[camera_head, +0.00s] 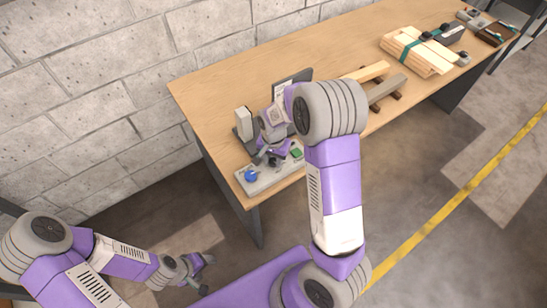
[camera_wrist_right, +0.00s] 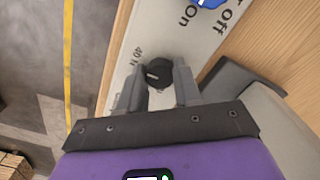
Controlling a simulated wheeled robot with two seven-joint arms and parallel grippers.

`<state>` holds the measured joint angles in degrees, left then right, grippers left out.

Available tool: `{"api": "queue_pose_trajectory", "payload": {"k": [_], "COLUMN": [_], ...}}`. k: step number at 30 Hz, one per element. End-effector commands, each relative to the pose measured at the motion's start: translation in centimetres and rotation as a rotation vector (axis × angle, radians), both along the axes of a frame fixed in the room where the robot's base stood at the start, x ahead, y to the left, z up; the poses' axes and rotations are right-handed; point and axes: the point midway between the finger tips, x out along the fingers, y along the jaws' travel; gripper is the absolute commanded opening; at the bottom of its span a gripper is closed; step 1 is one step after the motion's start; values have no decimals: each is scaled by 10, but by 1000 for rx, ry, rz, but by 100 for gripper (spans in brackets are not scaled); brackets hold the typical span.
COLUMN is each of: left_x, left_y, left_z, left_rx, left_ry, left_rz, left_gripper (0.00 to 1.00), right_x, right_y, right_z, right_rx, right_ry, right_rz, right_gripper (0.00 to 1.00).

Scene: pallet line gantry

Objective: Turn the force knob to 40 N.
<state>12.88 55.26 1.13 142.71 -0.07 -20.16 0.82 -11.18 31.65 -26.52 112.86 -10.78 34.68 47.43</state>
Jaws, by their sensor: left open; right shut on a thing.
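The force knob (camera_wrist_right: 158,70) is black and round with a pale mark on its face, on a light grey panel (camera_wrist_right: 150,28). The printed label "40 N" (camera_wrist_right: 138,54) is beside it in the right wrist view. My right gripper (camera_wrist_right: 158,85) is shut on the knob, one finger on each side. In the head view my right gripper (camera_head: 268,159) is over the panel (camera_head: 268,184) and the knob is hard to make out there. My left gripper (camera_head: 207,274) is open and empty, low at the left, away from the table.
A blue knob (camera_head: 250,175) sits on the panel's left end; "On" and "off" are printed near it (camera_wrist_right: 208,3). A green part (camera_head: 296,153) is at the panel's right. A dark upright plate (camera_head: 292,81) stands behind. Bundled wood (camera_head: 418,54) lies far right.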

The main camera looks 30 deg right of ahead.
Motion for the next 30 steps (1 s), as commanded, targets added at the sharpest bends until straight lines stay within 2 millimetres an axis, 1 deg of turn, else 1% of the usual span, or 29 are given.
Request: {"api": "queue_pose_trajectory", "payload": {"k": [7, 17, 18, 20, 21, 22, 30], "left_x": [0, 0, 0, 0, 0, 0, 0], "left_y": [0, 0, 0, 0, 0, 0, 0], "left_z": [2, 1, 1, 1, 1, 1, 2], "left_rx": [0, 0, 0, 0, 0, 0, 0], "left_ry": [0, 0, 0, 0, 0, 0, 0], "left_rz": [0, 0, 0, 0, 0, 0, 0], "left_gripper": [65, 65, 65, 65, 65, 65, 65], "right_x": [0, 0, 0, 0, 0, 0, 0], "right_y": [0, 0, 0, 0, 0, 0, 0], "right_z": [0, 0, 0, 0, 0, 0, 1], "right_rx": [0, 1, 1, 1, 1, 0, 1], "right_ry": [0, -1, -1, -1, -1, 0, -1], "right_rz": [-30, -30, -30, -29, -29, -29, -29], "right_gripper": [3, 3, 39, 49, 55, 59, 59]}}
